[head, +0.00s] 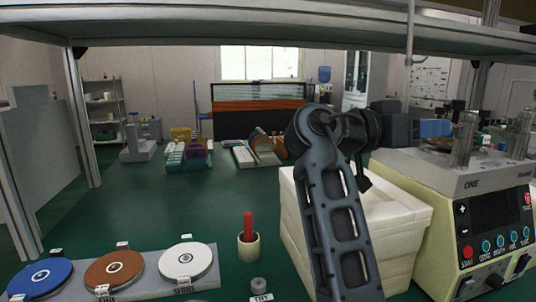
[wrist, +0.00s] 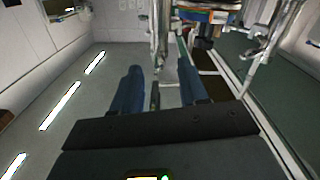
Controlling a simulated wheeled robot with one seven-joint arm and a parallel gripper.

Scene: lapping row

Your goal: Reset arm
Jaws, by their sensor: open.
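My arm stands raised in the right half of the head view, bent at the elbow, in front of a white bin. My gripper (head: 436,128) points to the right there, level with the top of the machine, and its blue fingers look small. In the wrist view my gripper (wrist: 160,88) shows two dark blue fingers spread apart with nothing held between them.
A white bin (head: 420,210) and a lapping machine (head: 440,232) stand close beside my arm. Blue (head: 60,276), brown (head: 90,274) and white (head: 205,262) discs lie front left. A cup (head: 248,253) holds a red stick (head: 248,224). An overhead shelf (head: 250,30) spans the bench.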

